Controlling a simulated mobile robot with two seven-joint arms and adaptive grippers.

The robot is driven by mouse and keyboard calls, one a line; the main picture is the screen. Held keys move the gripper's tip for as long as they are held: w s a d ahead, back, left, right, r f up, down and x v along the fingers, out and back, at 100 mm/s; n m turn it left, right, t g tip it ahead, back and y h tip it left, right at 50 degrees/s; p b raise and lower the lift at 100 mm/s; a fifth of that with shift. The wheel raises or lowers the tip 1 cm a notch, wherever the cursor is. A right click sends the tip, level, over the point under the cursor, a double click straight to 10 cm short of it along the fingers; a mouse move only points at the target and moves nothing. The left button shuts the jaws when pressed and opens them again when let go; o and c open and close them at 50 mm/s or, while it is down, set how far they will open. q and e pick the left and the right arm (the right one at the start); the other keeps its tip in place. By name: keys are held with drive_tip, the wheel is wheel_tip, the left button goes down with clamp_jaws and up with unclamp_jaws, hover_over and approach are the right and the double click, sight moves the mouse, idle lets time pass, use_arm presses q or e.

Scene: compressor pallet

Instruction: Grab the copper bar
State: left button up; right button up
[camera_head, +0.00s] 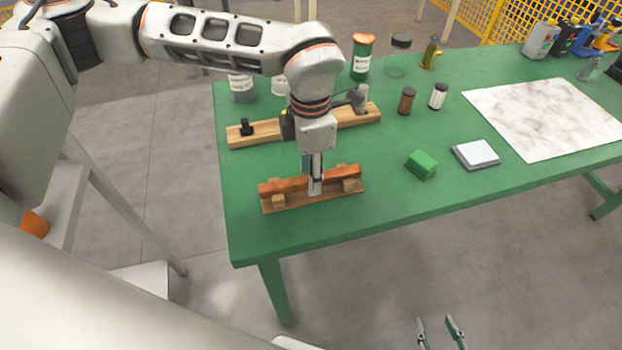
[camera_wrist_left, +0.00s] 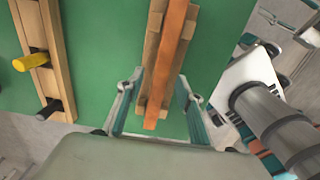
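The copper bar (camera_head: 280,185) is long and orange-brown. It lies on a wooden holder (camera_head: 292,203) near the left front of the green table. In the left wrist view the copper bar (camera_wrist_left: 175,50) runs up the picture along the wooden holder (camera_wrist_left: 151,40). My left gripper (camera_head: 315,188) points down at the middle of the bar in the head view. In the wrist view its fingers (camera_wrist_left: 158,108) are spread to either side of the bar, with gaps showing. My right gripper (camera_head: 441,334) is open and empty at the bottom, away from the table.
A wooden rack (camera_head: 358,115) with hammer-like tools stands behind the holder. A green block (camera_head: 422,164), a grey scale (camera_head: 476,154) and a marbled sheet (camera_head: 545,112) lie to the right. Jars and bottles stand at the back. The table's front right is clear.

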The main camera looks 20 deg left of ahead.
use_arm(q)
drive_tip(key=shift+f, duration=0.25)
use_arm(e)
drive_tip(key=shift+r, duration=0.1)
use_arm(q)
clamp_jaws()
use_arm(e)
drive_tip(key=shift+w+r, duration=0.2)
drive_tip(key=shift+w, duration=0.25)
use_arm(q)
drive_tip(key=shift+r, duration=0.1)
